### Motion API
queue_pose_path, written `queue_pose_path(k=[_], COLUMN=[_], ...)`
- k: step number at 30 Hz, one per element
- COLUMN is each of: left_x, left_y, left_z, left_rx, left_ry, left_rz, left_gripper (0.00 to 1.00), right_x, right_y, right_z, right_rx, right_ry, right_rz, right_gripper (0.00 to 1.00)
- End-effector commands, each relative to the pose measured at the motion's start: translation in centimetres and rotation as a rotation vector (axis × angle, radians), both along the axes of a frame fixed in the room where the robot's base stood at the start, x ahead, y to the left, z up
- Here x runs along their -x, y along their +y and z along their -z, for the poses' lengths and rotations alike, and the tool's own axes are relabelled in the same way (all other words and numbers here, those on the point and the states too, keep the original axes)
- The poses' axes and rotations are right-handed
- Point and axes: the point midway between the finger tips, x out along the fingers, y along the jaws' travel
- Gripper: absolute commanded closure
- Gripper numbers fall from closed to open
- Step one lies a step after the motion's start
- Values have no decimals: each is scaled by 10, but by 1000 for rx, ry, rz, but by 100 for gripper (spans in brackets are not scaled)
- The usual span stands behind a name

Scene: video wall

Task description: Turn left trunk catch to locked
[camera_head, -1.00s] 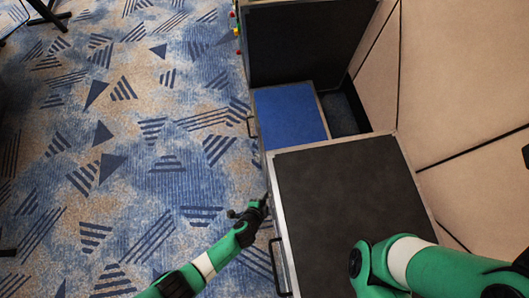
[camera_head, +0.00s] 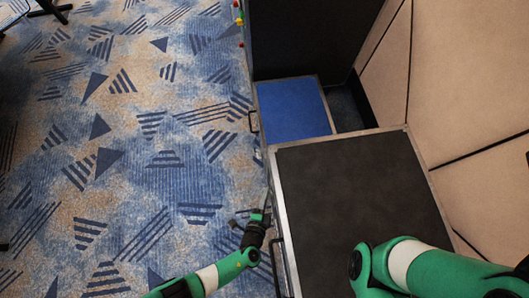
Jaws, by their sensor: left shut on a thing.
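The trunk (camera_head: 350,200) is a large case with a black top and silver metal edges, right of the middle. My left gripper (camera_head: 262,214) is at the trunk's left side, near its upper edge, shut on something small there. The gripper covers the catch, so its shape and turn cannot be made out. My right arm comes in at the lower right over the trunk's top. The right gripper is not in view.
A handle (camera_head: 279,265) stands out from the trunk's left side, close to my left arm. A blue-topped case (camera_head: 293,108) and a tall black panel (camera_head: 305,40) stand behind. Beige panels (camera_head: 470,90) rise at the right. Open patterned carpet (camera_head: 120,150) lies left.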

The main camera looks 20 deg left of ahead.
Motion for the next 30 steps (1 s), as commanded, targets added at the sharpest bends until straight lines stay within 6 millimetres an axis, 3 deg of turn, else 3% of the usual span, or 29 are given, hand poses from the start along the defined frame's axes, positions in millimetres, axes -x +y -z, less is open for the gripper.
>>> queue_pose_path(k=[29,30], left_x=[2,2], left_y=[-3,-3], left_z=[2,2], left_rx=[-59,-60], left_ry=[-121,-122], left_rz=[17,17], left_gripper=[100,84], right_x=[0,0], right_y=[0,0], right_z=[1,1], right_rx=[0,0], right_ry=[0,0], right_rz=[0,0], right_gripper=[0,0])
